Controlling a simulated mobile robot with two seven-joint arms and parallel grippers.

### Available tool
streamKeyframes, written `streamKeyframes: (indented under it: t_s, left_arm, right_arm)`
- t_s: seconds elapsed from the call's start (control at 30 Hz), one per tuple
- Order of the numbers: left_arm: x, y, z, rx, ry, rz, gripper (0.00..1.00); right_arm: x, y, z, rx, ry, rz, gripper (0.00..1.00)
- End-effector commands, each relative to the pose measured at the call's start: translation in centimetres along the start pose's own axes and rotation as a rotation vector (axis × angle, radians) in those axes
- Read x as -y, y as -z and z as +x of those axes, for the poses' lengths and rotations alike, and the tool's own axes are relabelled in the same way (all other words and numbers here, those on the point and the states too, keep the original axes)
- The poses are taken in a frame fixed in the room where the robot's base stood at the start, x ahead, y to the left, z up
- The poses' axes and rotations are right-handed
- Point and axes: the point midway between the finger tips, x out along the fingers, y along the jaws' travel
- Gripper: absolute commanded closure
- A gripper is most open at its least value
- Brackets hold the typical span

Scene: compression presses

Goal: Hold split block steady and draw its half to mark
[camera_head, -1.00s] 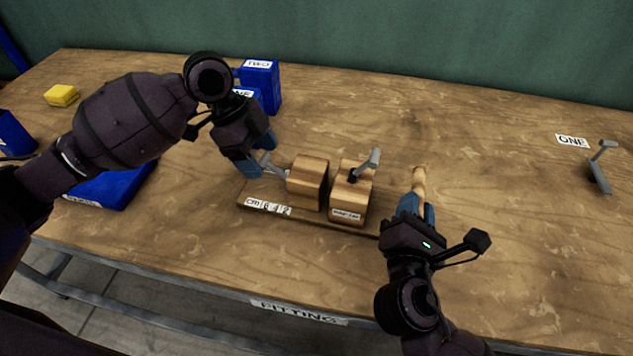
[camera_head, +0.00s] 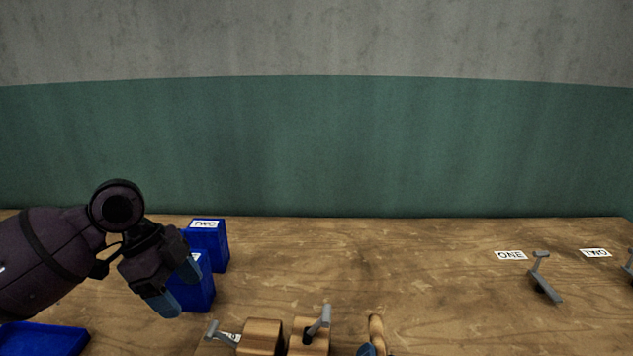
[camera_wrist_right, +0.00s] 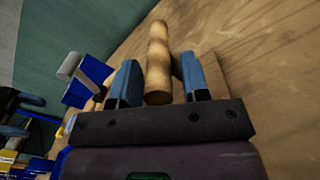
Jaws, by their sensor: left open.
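The split block shows at the bottom edge of the head view, as a left wooden half (camera_head: 261,336) and a right wooden half (camera_head: 306,346) with a narrow gap between them. A grey lever (camera_head: 320,320) stands on the right half. A wooden handle (camera_head: 376,329) is to the right. My left gripper (camera_head: 178,287) is open and empty, above and left of the block. In the right wrist view the handle (camera_wrist_right: 158,60) lies between the fingers of my right gripper (camera_wrist_right: 157,78), with gaps on both sides. The ruler and mark are mostly out of frame.
Blue bins, one labelled TWO (camera_head: 208,245) and one in front of it (camera_head: 198,290), stand behind my left gripper. A blue tray (camera_head: 45,339) is at lower left. A grey lever (camera_head: 542,278) stands near the ONE label (camera_head: 510,255).

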Motion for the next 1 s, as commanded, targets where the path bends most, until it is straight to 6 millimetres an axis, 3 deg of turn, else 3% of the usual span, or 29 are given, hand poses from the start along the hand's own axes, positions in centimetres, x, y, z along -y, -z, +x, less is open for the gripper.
streamKeyframes:
  t_s: [0.1,0.47,1.0]
  left_arm:
    - [0.0,0.0,0.0,0.000,0.000,0.000,0.32]
    - [0.0,0.0,0.0,0.000,0.000,0.000,0.32]
    - [0.0,0.0,0.0,0.000,0.000,0.000,0.32]
  right_arm:
    - [0.0,0.0,0.0,0.000,0.000,0.000,0.45]
    - [0.0,0.0,-0.7,0.000,-0.001,0.000,0.45]
    - [0.0,0.0,-9.6,-0.002,0.001,0.001,0.45]
